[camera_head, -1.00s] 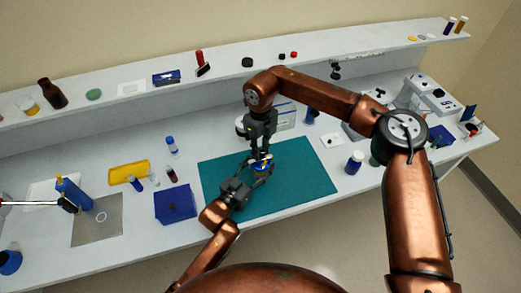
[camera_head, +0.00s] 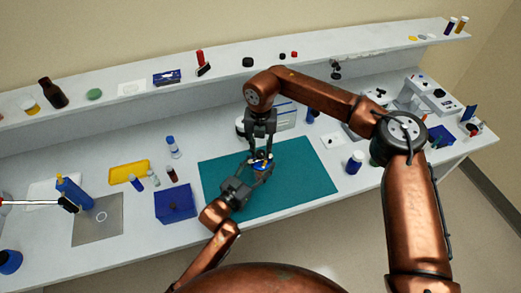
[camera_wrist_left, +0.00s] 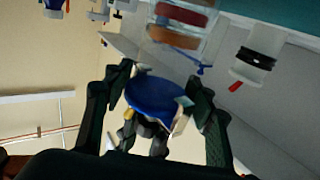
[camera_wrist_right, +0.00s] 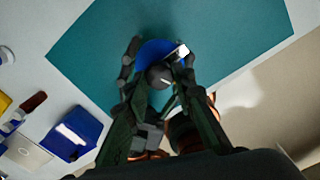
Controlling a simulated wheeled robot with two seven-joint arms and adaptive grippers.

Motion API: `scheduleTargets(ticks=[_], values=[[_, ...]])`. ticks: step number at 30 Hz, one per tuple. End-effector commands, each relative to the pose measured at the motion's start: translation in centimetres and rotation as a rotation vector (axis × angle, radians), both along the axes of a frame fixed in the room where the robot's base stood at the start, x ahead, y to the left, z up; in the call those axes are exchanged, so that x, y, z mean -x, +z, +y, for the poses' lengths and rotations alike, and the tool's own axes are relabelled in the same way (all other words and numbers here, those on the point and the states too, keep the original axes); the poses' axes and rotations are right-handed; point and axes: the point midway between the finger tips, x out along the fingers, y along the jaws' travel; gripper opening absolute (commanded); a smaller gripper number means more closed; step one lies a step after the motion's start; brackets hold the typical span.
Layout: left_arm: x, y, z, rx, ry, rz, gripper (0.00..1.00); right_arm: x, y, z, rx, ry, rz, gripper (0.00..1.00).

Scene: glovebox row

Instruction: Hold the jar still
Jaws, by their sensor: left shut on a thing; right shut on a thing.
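The jar with a blue lid (camera_head: 262,163) is over the teal mat (camera_head: 305,185), between my two grippers. My left gripper (camera_head: 259,170) reaches it from the lower left and is shut on the jar. In the left wrist view its fingers flank the round blue lid (camera_wrist_left: 153,94). My right gripper (camera_head: 262,153) comes down from above and is shut on the jar's top. In the right wrist view its fingers lie on both sides of the blue top (camera_wrist_right: 156,50). A small pale piece (camera_wrist_right: 182,51) shows at the lid's edge. The jar's body is mostly hidden by the fingers.
A blue box (camera_head: 175,204) stands left of the mat, with small vials and a yellow tray (camera_head: 129,172) behind it. A blue-capped jar (camera_head: 355,162) stands right of the mat. A shelf (camera_head: 225,75) runs along the back. The mat's right part is clear.

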Motion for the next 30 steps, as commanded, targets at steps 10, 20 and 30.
scheduleTargets(ticks=[10, 20, 30], values=[[0.04, -0.04, -0.05, 0.000, -0.001, 0.001, 0.15, -0.07, 0.07, 0.04, -0.001, -0.107, -0.002, 0.00], [0.04, -0.04, -0.05, 0.000, -0.001, 0.001, 0.15, -0.08, 0.07, 0.02, -0.001, -0.120, -0.002, 0.00], [0.04, -0.05, -0.04, 0.000, -0.001, 0.001, 0.15, -0.05, 0.05, 0.02, -0.001, -0.118, -0.002, 0.37]])
